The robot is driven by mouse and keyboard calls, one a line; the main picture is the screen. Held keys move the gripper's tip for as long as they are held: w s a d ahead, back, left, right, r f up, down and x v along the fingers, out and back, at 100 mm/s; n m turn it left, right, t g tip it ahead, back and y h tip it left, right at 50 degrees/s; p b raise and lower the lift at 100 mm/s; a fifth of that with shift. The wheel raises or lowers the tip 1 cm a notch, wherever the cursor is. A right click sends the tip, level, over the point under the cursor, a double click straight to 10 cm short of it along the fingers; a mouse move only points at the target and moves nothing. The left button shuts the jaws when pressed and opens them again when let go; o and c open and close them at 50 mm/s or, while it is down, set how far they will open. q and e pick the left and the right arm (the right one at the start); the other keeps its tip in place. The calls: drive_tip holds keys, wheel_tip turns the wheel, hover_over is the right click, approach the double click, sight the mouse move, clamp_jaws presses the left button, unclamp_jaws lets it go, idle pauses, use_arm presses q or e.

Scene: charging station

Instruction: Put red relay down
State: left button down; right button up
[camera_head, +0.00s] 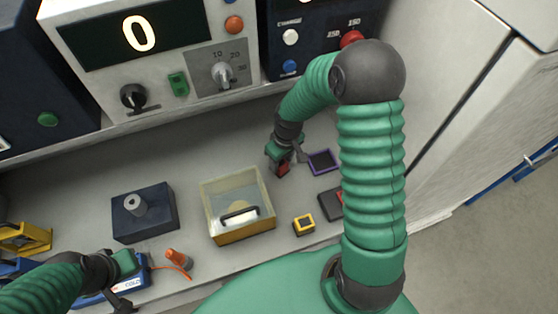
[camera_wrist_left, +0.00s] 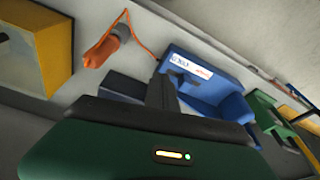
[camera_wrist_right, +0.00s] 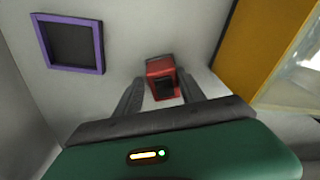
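The red relay (camera_head: 283,169) is a small red block with a dark face, at my right gripper (camera_head: 290,160) in the head view. In the right wrist view the relay (camera_wrist_right: 161,78) sits between and slightly beyond the fingertips of the right gripper (camera_wrist_right: 160,88). The fingers are spread, with a narrow gap at the left; contact at the right is unclear. The relay seems to rest on the grey surface. My left gripper (camera_head: 122,303) is at the lower left, its fingers together and empty in the left wrist view (camera_wrist_left: 163,92).
A purple-framed square (camera_head: 322,160) lies right of the right gripper. A clear yellow-based box (camera_head: 240,233) stands to its left. A yellow-framed block (camera_head: 303,224) and a dark block (camera_head: 145,226) are nearby. A blue device (camera_wrist_left: 200,85) with an orange-corded plug (camera_wrist_left: 100,50) lies near the left gripper.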

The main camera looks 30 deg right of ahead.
sight(282, 165)
drive_tip(key=shift+o, duration=0.9)
drive_tip(key=shift+d, duration=0.25)
drive_tip(key=shift+a+r, duration=0.15)
drive_tip(key=shift+a, duration=0.4)
drive_tip(key=r, duration=0.4)
drive_tip(key=shift+a+p, duration=0.3)
drive_tip(key=shift+p, duration=0.05)
use_arm(q)
drive_tip(key=shift+s+a+r+p, duration=0.1)
drive_tip(key=shift+a+r+p, duration=0.3)
drive_tip(key=shift+r, duration=0.25)
use_arm(e)
wheel_tip(282, 165, up, 8)
drive_tip(key=s, duration=0.1)
drive_tip(key=shift+d, duration=0.25)
